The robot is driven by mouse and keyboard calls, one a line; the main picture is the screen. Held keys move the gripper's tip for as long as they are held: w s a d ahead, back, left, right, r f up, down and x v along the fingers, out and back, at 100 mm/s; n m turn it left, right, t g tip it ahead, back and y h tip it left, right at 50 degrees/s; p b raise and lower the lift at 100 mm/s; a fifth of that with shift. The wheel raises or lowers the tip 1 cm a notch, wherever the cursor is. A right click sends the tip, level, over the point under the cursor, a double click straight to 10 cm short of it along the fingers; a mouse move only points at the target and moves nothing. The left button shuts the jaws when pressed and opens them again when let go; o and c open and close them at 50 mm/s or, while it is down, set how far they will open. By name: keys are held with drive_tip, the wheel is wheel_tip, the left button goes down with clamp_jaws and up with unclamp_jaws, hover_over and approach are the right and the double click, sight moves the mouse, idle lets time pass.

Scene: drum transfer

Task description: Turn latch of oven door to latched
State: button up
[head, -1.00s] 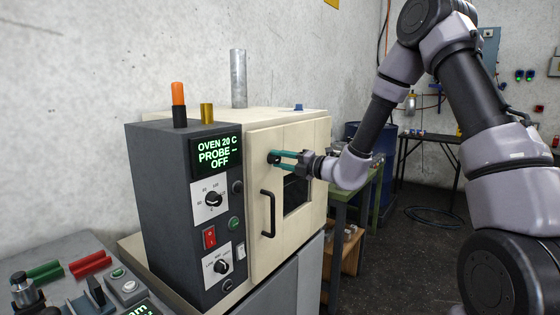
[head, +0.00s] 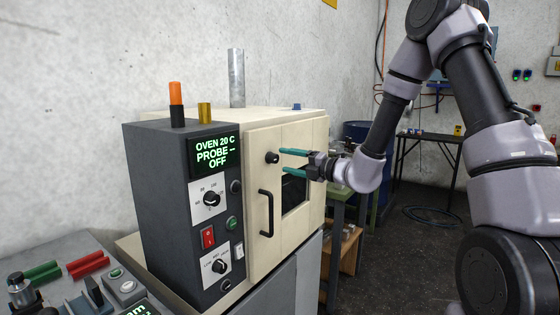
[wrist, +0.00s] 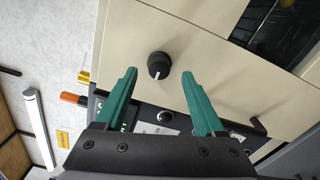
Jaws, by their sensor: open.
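The oven door (head: 260,195) is cream, has a dark window and looks shut in the head view. Its latch (head: 272,157) is a small black round knob on the upper left of the door. In the wrist view the latch knob (wrist: 159,66) shows a white pointer line toward the picture's bottom. My gripper (head: 282,161) has teal fingers and is open, a little to the right of the knob in the head view. In the wrist view the open fingers (wrist: 158,74) stand on either side of the knob, apart from it, with nothing between them.
A black door handle (head: 266,213) stands out below the latch. The dark control panel (head: 182,215) with dials and a display is left of the door. The floor to the right is open.

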drive_tip(key=v, duration=0.6)
drive_tip(key=shift+s+d, duration=0.25)
drive_tip(key=s+r+n+g+h, duration=0.1)
drive_tip(key=s+r+n+g, duration=0.3)
drive_tip(key=s+n, duration=0.5)
drive_tip(key=s+r+n+g+h, duration=0.1)
drive_tip(key=s+r+n+g, duration=0.5)
drive_tip(key=n, duration=0.5)
drive_tip(key=s+d+r+n+t+h, duration=0.2)
drive_tip(key=s+d+n+t+h, duration=0.1)
drive_tip(key=d+n, duration=0.4)
drive_tip(key=s+d+r+n+t+h, duration=0.2)
drive_tip(key=s+d+n+t+h, duration=0.2)
drive_tip(key=d, duration=0.8)
drive_tip(key=s+n+h, duration=0.2)
drive_tip(key=n+h, duration=0.2)
drive_tip(key=shift+r+n, duration=0.3)
drive_tip(key=shift+r, duration=0.05)
